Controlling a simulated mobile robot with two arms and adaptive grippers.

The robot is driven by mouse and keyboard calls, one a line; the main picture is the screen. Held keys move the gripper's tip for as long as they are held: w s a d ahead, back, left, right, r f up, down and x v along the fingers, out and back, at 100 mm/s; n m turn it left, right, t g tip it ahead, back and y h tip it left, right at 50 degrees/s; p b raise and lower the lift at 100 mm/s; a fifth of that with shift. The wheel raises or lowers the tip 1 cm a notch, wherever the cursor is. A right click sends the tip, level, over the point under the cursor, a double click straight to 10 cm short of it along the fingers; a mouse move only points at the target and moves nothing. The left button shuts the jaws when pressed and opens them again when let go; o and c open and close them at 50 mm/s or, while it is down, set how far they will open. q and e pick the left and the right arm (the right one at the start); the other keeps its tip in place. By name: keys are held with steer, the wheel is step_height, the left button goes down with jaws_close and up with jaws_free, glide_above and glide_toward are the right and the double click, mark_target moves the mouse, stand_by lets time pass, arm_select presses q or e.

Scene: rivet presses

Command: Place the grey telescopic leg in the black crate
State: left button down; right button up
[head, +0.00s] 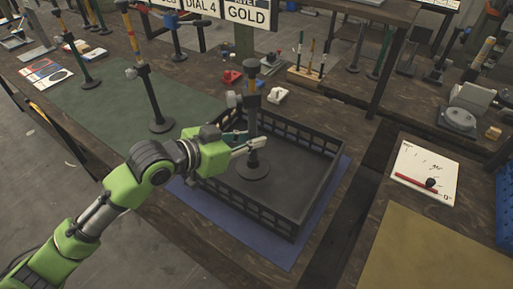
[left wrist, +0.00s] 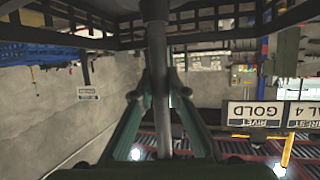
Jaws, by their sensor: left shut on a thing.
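The grey telescopic leg (head: 252,117) stands upright, with a round dark foot at its lower end and a knob near its top. My left gripper (head: 255,142) is shut on its pole, just above the foot. The black crate (head: 270,217) has lattice walls, and the foot shows inside its outline, near the left part. I cannot tell if the foot touches the crate floor. In the left wrist view the grey pole (left wrist: 156,60) runs between the fingers of my left gripper (left wrist: 160,96), with the lattice of the crate (left wrist: 225,37) behind. My right gripper is not seen.
The crate is on a blue mat (head: 295,245) on the wooden bench. Another leg (head: 150,95) stands on the green mat (head: 110,105) to the left. A tool rack (head: 308,77) and small red and white parts lie behind the crate.

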mark_target(256, 150)
arm_select(q)
steer(key=shift+w+d+f, duration=0.3)
steer(key=shift+w+f, duration=0.05)
steer(key=shift+f, duration=0.15)
steer(key=shift+w+d+f, duration=0.25)
steer(key=shift+w+f, duration=0.1)
steer(key=shift+f, duration=0.1)
step_height(256, 150, down, 3)
steer(key=shift+w+f+p, duration=0.1)
steer(key=shift+p, duration=0.2)
steer(key=shift+f, duration=0.1)
steer(key=shift+f, duration=0.15)
steer(key=c, duration=2)
jaws_free()
